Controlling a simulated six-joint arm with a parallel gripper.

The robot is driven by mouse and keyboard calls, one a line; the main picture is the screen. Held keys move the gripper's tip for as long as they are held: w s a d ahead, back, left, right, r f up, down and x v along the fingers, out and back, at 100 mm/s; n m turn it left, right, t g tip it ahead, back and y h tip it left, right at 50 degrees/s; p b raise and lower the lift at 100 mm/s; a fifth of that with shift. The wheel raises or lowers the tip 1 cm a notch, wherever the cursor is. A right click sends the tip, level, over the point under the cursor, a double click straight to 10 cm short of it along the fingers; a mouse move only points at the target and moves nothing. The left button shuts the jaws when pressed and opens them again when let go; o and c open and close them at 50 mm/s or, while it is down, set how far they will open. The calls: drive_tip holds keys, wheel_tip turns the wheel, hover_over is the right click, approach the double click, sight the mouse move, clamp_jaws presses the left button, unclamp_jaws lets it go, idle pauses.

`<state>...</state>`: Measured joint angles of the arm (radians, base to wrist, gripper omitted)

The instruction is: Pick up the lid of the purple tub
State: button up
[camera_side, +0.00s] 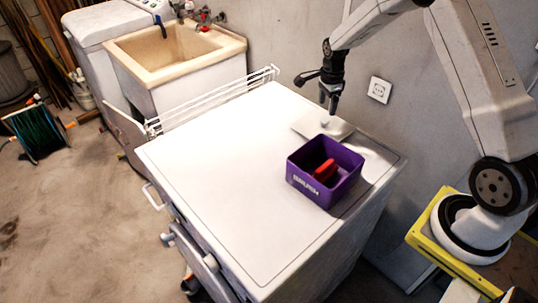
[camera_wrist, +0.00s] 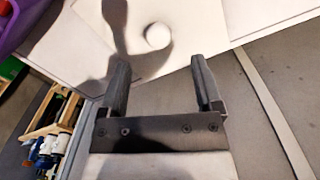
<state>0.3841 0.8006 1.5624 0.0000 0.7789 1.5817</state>
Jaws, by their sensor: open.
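The purple tub (camera_side: 343,190) stands open on the white worktop with a red object (camera_side: 325,170) inside. A pale flat lid (camera_side: 308,126) with a small round knob (camera_side: 325,123) lies behind the tub on the worktop. My gripper (camera_side: 329,103) is open and empty, pointing down just above the lid. In the wrist view the round knob (camera_wrist: 157,36) shows beyond and between the open fingertips of my gripper (camera_wrist: 159,62), apart from them. The tub's purple side (camera_wrist: 30,22) is cut off at the upper left there.
The white worktop (camera_side: 215,165) is clear to the left of the tub. A wire rack (camera_side: 215,98) runs along its back left edge, beside a sink (camera_side: 175,50). The wall with a socket (camera_side: 379,89) is close behind my gripper.

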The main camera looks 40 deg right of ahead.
sight(325, 119)
drive_tip(key=shift+s+f, duration=0.1)
drive_tip(key=shift+f, duration=3.15)
clamp_jaws()
